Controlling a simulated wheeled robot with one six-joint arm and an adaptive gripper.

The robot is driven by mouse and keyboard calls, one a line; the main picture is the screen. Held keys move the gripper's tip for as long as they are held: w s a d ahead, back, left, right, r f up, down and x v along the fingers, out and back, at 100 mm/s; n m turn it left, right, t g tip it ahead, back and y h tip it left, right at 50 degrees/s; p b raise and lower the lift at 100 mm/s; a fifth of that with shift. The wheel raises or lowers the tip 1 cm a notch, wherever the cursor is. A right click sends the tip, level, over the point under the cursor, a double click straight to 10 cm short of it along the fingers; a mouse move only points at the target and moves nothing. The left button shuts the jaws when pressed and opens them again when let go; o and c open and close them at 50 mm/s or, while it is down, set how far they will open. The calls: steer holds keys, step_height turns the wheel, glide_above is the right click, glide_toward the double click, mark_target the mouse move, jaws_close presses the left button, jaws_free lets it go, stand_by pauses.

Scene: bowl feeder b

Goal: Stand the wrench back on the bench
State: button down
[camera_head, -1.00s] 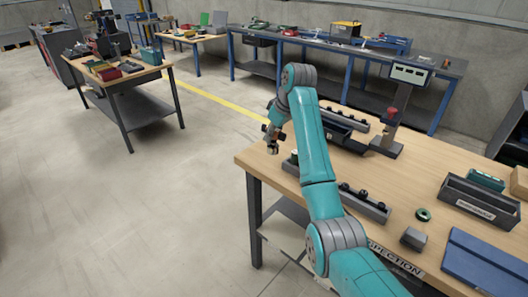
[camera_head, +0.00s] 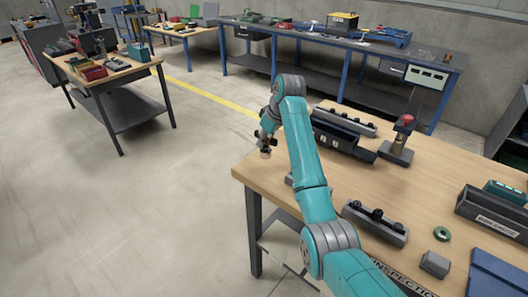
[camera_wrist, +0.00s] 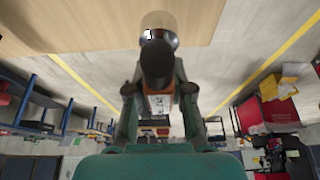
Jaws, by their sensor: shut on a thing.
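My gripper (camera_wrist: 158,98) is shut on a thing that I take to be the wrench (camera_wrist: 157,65). In the wrist view it is seen nearly end-on: a dark rounded end, a shiny metal part beyond it and an orange and white patch between the fingers. Its full length is hidden. In the head view my gripper (camera_head: 266,140) hangs by the far left corner of the wooden bench (camera_head: 330,185), with a small pale end of the held thing below it. I cannot tell whether the held thing is over the bench top or just off its edge.
On the bench are grey racks with black knobs (camera_head: 375,222), a dark tray (camera_head: 340,138), a stand with a red top (camera_head: 404,125), a green ring (camera_head: 441,233), a grey block (camera_head: 435,263) and a dark box (camera_head: 492,208). Bare wood shows in the middle.

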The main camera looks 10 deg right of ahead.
mark_target(265, 149)
steer(key=shift+f, duration=2.3)
steer(key=shift+f, duration=0.1)
steer(key=c, duration=1)
jaws_free()
steer(key=shift+c, duration=0.2)
steer(key=v, duration=1.2)
steer(key=shift+s, duration=0.1)
